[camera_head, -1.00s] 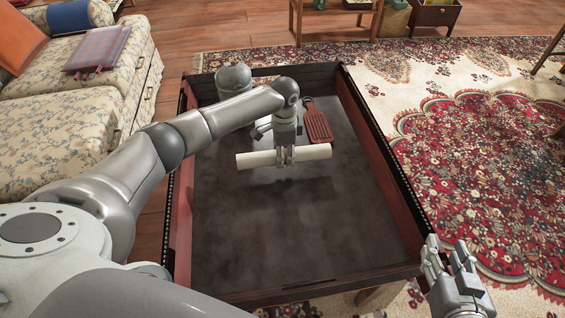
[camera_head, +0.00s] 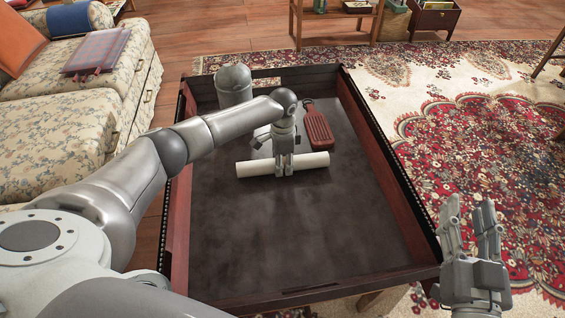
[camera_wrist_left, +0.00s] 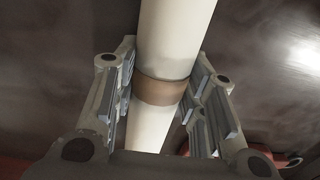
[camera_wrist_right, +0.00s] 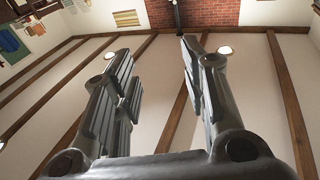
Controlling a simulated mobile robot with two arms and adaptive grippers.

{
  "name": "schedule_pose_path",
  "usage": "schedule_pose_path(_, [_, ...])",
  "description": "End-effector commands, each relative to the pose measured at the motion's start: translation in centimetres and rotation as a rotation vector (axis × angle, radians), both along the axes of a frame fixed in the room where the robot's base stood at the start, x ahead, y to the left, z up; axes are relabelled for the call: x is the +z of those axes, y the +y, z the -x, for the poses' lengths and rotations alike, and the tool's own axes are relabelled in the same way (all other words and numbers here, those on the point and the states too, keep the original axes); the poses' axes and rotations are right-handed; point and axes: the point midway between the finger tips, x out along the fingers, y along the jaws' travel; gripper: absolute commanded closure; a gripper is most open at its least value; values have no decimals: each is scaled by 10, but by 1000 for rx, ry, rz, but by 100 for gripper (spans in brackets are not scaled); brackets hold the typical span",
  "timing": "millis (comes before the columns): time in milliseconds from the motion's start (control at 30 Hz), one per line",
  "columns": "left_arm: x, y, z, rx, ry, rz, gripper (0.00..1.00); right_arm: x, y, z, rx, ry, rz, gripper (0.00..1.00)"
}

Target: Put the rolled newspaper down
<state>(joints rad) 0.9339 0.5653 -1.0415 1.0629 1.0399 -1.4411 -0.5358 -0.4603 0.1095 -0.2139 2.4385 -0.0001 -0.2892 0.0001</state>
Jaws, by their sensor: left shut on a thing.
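The rolled newspaper (camera_head: 255,167) is a white roll lying crosswise low over the dark floor of a shallow wooden tray-like table (camera_head: 290,235). I cannot tell whether it touches that floor. My left gripper (camera_head: 285,170) points down and is shut on the roll's middle. In the left wrist view the roll (camera_wrist_left: 175,35) passes between the fingers (camera_wrist_left: 160,100), with a brown band (camera_wrist_left: 160,92) around it; part of it is hidden by the gripper. My right gripper (camera_head: 469,212) is open and empty, outside the tray's front right corner; its fingers (camera_wrist_right: 157,60) point up.
A reddish slatted object with a handle (camera_head: 317,126) lies behind the roll. A grey domed cylinder (camera_head: 234,82) stands at the back left. A light object behind my left gripper is partly hidden. The tray's front half is clear. Raised walls (camera_head: 385,165) surround it.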

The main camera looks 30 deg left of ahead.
Motion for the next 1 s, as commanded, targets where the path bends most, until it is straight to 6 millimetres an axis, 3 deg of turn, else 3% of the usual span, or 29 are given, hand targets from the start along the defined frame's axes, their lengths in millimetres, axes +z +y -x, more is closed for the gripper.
schedule_pose_path(233, [-3, 0, 0, 0, -1, 1, 89, 0, 0, 0, 0, -1, 0, 60])
schedule_pose_path(267, [-3, 0, 0, 0, -1, 1, 59, 1, 0, 0, 0, -2, 0, 60])
schedule_pose_path(400, [-3, 0, 0, 0, 0, 0, 41, 0, 0, 0, 0, -2, 0, 60])
schedule_pose_path(833, [3, 0, 0, 1, 0, 0, 40, 1, 0, 0, 0, 4, 1, 60])
schedule_pose_path(1000, [14, 0, 0, 1, -1, 1, 40, -21, -4, 1, -7, 117, 31, 60])
